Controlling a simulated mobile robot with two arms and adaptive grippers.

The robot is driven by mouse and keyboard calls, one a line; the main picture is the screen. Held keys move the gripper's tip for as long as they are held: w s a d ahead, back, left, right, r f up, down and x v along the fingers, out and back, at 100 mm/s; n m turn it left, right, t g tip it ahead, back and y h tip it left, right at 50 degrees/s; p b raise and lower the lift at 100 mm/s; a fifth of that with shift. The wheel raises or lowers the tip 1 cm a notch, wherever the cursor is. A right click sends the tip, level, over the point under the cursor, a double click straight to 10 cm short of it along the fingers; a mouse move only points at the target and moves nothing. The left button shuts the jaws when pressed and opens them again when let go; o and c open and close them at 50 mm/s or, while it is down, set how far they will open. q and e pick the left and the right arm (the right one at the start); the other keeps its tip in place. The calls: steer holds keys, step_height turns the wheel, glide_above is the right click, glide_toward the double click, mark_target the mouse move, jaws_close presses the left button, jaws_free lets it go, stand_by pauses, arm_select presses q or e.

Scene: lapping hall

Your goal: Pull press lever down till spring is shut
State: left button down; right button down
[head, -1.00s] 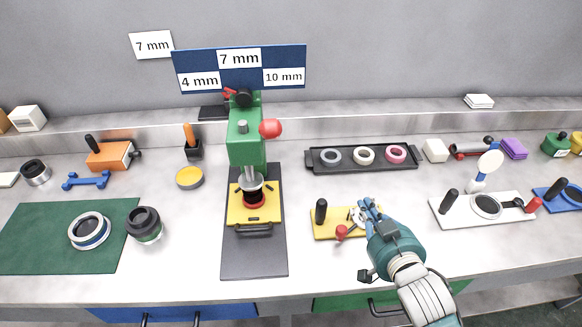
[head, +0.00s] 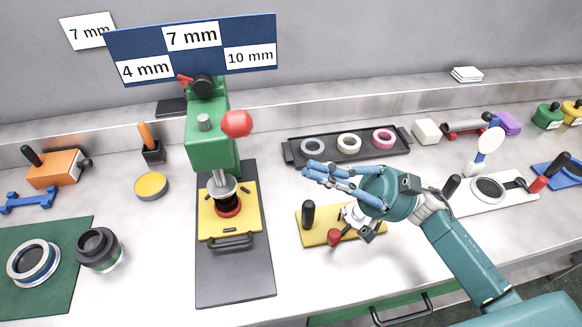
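The green press (head: 210,145) stands left of the middle, on a black base (head: 235,275). Its lever ends in a red ball (head: 237,123), which is up beside the press head. Under the ram, a dark round part with a red ring (head: 228,207) sits on a yellow plate (head: 247,197) with a handle. I cannot make out the spring clearly. My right gripper (head: 305,170) is in the air to the right of the press, its blue fingers pointing left. It is apart from the red ball and holds nothing visible; its finger gap is unclear. My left gripper is not in view.
A yellow fixture (head: 313,238) with a black post and red knob lies below my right gripper. A black tray (head: 295,152) with three rings is behind it. A sign (head: 200,72) stands above the press. A dark cup (head: 98,247) is at left.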

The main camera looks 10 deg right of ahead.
steer(key=s+p+x, duration=0.1)
steer(key=p+x, duration=0.2)
steer(key=x, duration=0.6)
steer(key=shift+w+a+f, duration=0.1)
steer(key=shift+a+f, duration=0.15)
steer(key=shift+f, duration=0.7)
steer(key=shift+w+a+f, duration=0.1)
steer(key=shift+a+f, duration=0.15)
steer(key=shift+f, duration=0.65)
steer(key=shift+r+p, duration=0.1)
steer(key=shift+p, duration=0.2)
